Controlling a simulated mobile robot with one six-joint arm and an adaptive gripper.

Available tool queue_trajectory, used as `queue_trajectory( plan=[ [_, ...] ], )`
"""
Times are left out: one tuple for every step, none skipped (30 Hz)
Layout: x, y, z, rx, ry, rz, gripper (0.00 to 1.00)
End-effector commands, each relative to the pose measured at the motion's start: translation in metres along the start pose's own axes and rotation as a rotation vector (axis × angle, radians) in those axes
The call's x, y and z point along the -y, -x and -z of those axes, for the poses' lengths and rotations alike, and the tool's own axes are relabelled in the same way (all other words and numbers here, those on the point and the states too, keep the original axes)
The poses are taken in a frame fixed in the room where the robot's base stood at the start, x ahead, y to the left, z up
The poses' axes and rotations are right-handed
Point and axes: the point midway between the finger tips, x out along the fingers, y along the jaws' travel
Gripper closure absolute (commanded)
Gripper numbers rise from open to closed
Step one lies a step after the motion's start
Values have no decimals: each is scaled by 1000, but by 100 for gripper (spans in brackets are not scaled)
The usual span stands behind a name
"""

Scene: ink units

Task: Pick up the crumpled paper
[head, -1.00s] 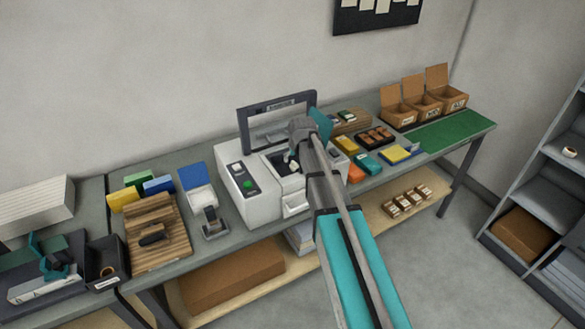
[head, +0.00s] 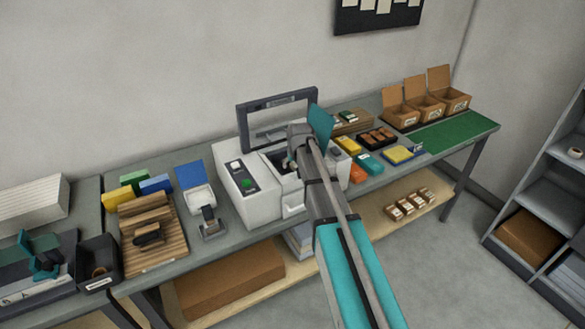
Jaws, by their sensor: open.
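I cannot make out the crumpled paper for certain. The white machine (head: 258,205) stands in the middle of the bench with its dark-framed lid (head: 242,128) raised and its top bay (head: 272,160) open. My gripper (head: 291,166) is open and low at this bay, seen from behind. My wrist and arm cover the right part of the bay, so anything small between the fingers or under them is hidden.
Left of the machine are a small device with a blue lid (head: 202,200) and a wooden board (head: 165,250).

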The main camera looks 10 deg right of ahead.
Motion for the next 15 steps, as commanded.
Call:
queue_trajectory(
  plan=[
    [0,0,0,0,0,0,16],
    [0,0,0,0,0,0,16],
    [0,0,0,0,0,0,16],
    [0,0,0,0,0,0,16],
    [0,0,0,0,0,0,16],
    [0,0,0,0,0,0,16],
    [0,0,0,0,0,0,16],
    [0,0,0,0,0,0,16],
    [0,0,0,0,-1,0,16],
    [0,0,0,0,-1,0,16],
    [0,0,0,0,-1,0,16],
    [-1,0,0,0,-1,0,16],
    [-1,0,0,0,-1,0,18],
    [-1,0,0,0,-1,0,23],
    [-1,0,0,0,-1,0,31]
  ],
)
